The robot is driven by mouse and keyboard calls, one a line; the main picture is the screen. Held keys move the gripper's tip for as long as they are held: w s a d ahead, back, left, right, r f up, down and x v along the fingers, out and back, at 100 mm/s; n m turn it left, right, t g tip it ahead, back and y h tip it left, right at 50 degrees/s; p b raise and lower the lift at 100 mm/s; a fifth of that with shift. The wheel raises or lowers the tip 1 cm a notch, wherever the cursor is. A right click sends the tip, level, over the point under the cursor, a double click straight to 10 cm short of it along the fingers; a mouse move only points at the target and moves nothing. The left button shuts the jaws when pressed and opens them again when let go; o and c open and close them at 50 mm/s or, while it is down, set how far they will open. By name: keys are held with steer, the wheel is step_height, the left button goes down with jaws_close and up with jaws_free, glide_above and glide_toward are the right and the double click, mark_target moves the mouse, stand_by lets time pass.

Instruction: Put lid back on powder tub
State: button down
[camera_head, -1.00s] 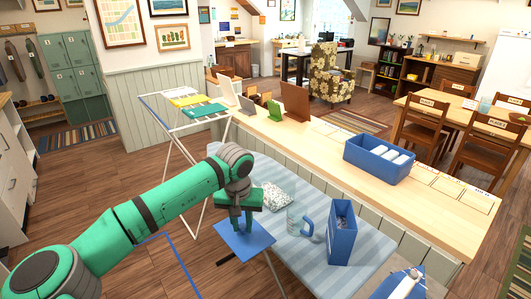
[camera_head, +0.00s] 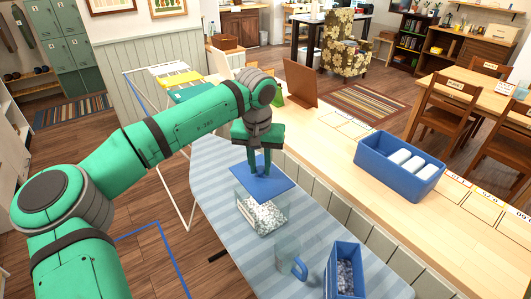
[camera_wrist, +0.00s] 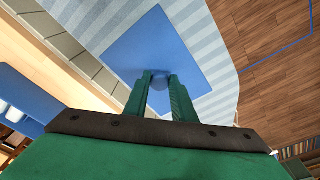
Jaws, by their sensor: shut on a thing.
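My gripper (camera_head: 260,170) is shut on the knob of a flat blue square lid (camera_head: 264,187). In the wrist view both fingers (camera_wrist: 160,85) close on the round knob, and the lid (camera_wrist: 140,50) lies flat below them. The powder tub (camera_head: 262,213) is a clear-walled box of speckled white powder on the striped ironing board (camera_head: 210,158). I cannot tell whether lid and rim touch.
A clear jug with a blue handle (camera_head: 298,268) and a blue open box (camera_head: 344,272) stand on the board nearer the front. A blue bin (camera_head: 400,172) with white rolls sits on the wooden counter (camera_head: 340,150). A drying rack (camera_head: 185,95) stands behind left.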

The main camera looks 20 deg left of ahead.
mark_target(260, 177)
steer(key=shift+w, duration=0.2)
steer(key=shift+s+a+f, duration=0.1)
steer(key=shift+a+f, duration=0.1)
steer(key=shift+f, duration=1.1)
steer(key=shift+a+f, duration=0.15)
steer(key=shift+f, duration=1.15)
steer(key=shift+d+f, duration=0.4)
steer(key=shift+a+f, duration=0.15)
steer(key=shift+a, duration=0.1)
steer(key=shift+d, duration=0.15)
steer(key=shift+f, duration=0.75)
steer(key=c, duration=0.9)
jaws_free()
